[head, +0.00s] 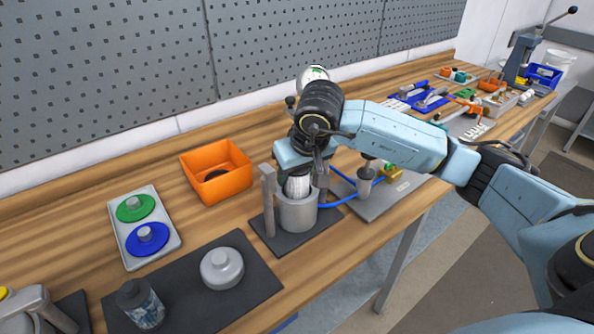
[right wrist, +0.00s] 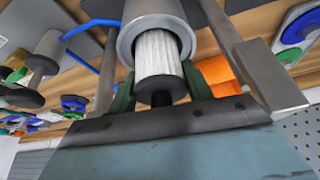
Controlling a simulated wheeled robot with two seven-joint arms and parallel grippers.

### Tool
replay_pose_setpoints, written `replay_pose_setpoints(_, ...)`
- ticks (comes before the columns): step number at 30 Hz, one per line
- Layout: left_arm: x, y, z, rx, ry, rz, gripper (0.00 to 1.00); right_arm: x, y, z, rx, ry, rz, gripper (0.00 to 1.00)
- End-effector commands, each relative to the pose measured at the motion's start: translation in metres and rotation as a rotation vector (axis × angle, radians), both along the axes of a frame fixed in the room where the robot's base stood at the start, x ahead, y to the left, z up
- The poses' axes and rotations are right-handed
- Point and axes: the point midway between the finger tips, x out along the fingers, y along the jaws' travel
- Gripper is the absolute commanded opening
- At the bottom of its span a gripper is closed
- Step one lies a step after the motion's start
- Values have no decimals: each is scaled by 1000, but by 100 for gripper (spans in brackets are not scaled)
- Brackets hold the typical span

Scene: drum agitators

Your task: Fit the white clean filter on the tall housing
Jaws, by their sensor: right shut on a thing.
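The white pleated filter (head: 298,186) is upright, its lower part inside the open top of the grey cylindrical housing (head: 297,213). In the right wrist view the white filter (right wrist: 158,52) shows its pleats and a black end cap, with the grey housing (right wrist: 150,12) around its far end. My right gripper (head: 300,172) is above the housing, shut on the filter's upper end. Its green fingers (right wrist: 160,92) stand on both sides of the cap. Whether the filter is seated at the bottom is hidden. My left gripper is not in view.
A post (head: 268,200) stands beside the housing. An orange bin (head: 217,196) and a tray (head: 170,240) with green and blue discs are to the left. A grey lid (head: 222,268) and a dark, stained cylinder (head: 140,304) are on a black mat (head: 190,300). A blue hose (head: 335,203) runs right.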

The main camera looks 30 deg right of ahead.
Motion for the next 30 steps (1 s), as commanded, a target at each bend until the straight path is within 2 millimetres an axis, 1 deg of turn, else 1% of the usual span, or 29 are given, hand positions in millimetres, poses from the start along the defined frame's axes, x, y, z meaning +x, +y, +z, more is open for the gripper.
replay_pose_setpoints(11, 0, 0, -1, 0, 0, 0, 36, 0, 0, -1, 0, -1, 0, 24)
replay_pose_setpoints(30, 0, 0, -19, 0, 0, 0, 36, 0, 0, -20, 0, -1, 0, 24)
